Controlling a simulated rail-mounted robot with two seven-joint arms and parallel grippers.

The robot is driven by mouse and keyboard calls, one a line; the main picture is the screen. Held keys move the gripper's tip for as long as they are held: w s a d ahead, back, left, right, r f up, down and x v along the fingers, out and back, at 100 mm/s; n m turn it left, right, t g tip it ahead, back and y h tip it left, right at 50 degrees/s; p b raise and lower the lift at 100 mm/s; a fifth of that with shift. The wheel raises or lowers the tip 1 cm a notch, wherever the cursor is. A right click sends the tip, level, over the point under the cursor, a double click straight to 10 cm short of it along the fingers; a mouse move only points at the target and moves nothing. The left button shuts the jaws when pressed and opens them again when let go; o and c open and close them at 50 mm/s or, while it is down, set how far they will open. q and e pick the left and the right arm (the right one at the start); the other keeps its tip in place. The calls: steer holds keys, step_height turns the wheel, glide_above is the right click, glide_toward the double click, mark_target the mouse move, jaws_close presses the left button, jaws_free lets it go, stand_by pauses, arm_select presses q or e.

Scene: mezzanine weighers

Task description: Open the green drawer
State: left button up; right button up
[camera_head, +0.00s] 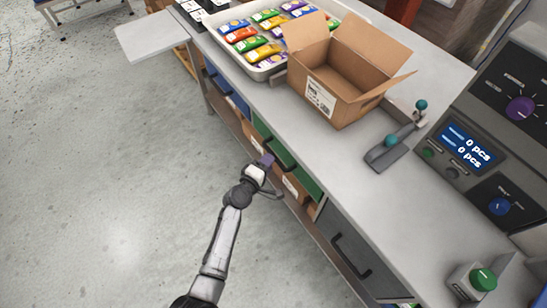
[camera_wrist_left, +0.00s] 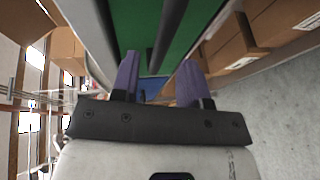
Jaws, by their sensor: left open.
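The green drawer (camera_head: 306,183) is in the bench front, below the worktop, and looks shut, with its front about flush. Its dark bar handle (camera_head: 284,156) is partly hidden by my left gripper. My left gripper (camera_head: 266,161) is at the handle, reaching in from the left. In the left wrist view the green front (camera_wrist_left: 194,25) fills the top, and the dark handle (camera_wrist_left: 168,38) runs between the two open purple fingers of the gripper (camera_wrist_left: 158,78). I cannot tell whether the fingers touch it. My right gripper is not in view.
A grey drawer (camera_head: 345,232) is to the right and a blue one (camera_head: 237,105) to the left. Cardboard boxes (camera_head: 293,188) sit on the shelf below. An open carton (camera_head: 340,85) and a tray of packets (camera_head: 268,72) stand above. The floor in front is clear.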

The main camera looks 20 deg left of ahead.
arm_select(q)
steer(key=shift+b+x, duration=0.5)
steer(key=shift+x, duration=1.65)
jaws_close()
